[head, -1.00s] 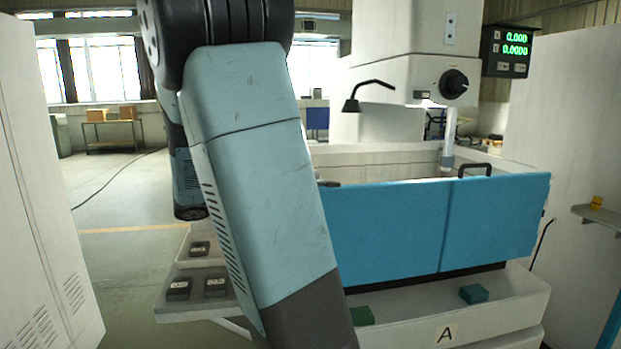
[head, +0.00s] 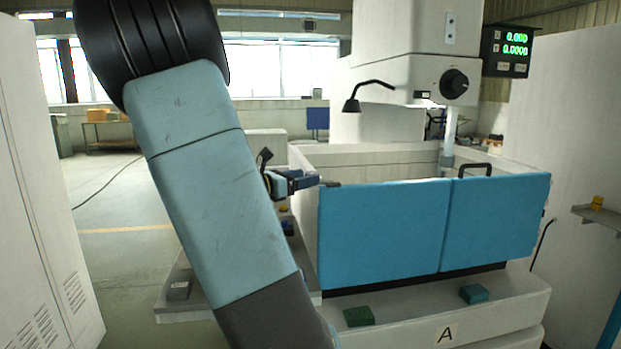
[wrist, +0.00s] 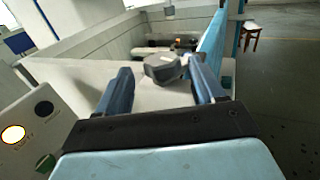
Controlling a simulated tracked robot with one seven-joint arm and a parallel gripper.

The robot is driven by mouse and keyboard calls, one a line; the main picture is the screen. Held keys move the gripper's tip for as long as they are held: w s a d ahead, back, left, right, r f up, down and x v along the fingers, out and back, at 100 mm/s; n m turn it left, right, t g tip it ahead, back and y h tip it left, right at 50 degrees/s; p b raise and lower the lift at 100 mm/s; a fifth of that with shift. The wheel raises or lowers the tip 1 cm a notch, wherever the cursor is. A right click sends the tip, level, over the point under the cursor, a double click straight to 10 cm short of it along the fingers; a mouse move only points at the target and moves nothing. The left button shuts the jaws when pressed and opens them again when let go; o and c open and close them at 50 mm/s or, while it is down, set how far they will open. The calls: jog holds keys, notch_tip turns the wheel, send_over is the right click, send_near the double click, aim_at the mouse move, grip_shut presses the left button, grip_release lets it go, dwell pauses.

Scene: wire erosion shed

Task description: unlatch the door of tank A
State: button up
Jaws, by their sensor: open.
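The blue front door (head: 385,235) of the tank stands upright and closed, with a plate marked A (head: 445,334) on the base below it. A dark grey latch (head: 331,184) sits at the door's upper left corner. In the wrist view the latch (wrist: 163,68) lies ahead, between the line of my two fingers, beside the blue door edge (wrist: 211,45). My gripper (head: 312,182) is open, at the tank's left corner, its fingertips close to the latch. I cannot tell whether either finger touches it.
A black handle (head: 475,168) rises over the right door panel. A green block (head: 359,316) and a teal block (head: 474,293) lie on the ledge below. A button panel (wrist: 30,125) with a lit button is left in the wrist view. A black-armed lamp (head: 365,93) hangs above the tank.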

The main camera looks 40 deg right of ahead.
aim_at(311, 172)
jog(key=shift+s+d, duration=0.2)
jog(key=shift+d, duration=1.5)
jog(key=shift+c, duration=0.2)
jog(key=c, duration=0.9)
jog(key=shift+a, duration=0.2)
jog(key=shift+c, duration=0.5)
jog(key=shift+d+r, duration=0.1)
